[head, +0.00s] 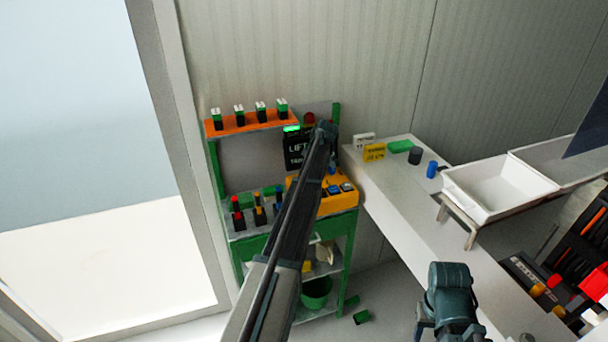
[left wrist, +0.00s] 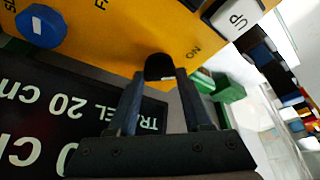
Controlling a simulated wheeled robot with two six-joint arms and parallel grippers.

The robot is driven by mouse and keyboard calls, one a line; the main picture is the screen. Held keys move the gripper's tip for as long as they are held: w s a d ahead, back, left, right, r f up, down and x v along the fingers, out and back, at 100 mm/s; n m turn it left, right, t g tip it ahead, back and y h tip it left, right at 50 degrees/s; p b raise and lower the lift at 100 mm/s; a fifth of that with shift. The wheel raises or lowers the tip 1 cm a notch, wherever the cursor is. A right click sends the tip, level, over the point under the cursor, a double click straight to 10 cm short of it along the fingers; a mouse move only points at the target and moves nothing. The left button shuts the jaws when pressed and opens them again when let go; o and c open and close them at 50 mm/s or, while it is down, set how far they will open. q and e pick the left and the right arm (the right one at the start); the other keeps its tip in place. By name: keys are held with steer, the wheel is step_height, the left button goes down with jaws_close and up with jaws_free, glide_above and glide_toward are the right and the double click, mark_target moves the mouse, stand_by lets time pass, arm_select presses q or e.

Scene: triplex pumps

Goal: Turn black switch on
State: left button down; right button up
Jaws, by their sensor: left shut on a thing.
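The yellow control box (head: 338,203) stands on the green cart, partly behind my left arm in the head view. In the left wrist view its yellow face (left wrist: 112,45) fills the top. The black switch (left wrist: 158,66) sticks out at the box's edge, beside the printed word ON. My left gripper (left wrist: 160,78) has its fingertips on either side of the switch, shut on it. In the head view my left arm hides the switch and the fingertips.
A blue knob (left wrist: 42,26) and a white UP button (left wrist: 237,14) sit on the box near the switch. A black sign (left wrist: 75,105) lies close to the fingers. Green-black blocks (head: 240,114) stand on the orange shelf (head: 236,127). A white table (head: 402,210) is right of the cart.

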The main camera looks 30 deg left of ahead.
arm_select(q)
steer(key=shift+w+n+g, duration=0.15)
steer(key=shift+n+g, duration=0.55)
steer(key=shift+n, duration=1.2)
steer(key=shift+c, duration=1.6)
jaws_free()
steer(key=shift+r, duration=0.1)
steer(key=p+v, duration=1.2)
steer(key=v, duration=0.1)
steer(key=shift+r+p, duration=0.35)
steer(key=shift+w+a, duration=0.1)
steer(key=shift+w, duration=0.05)
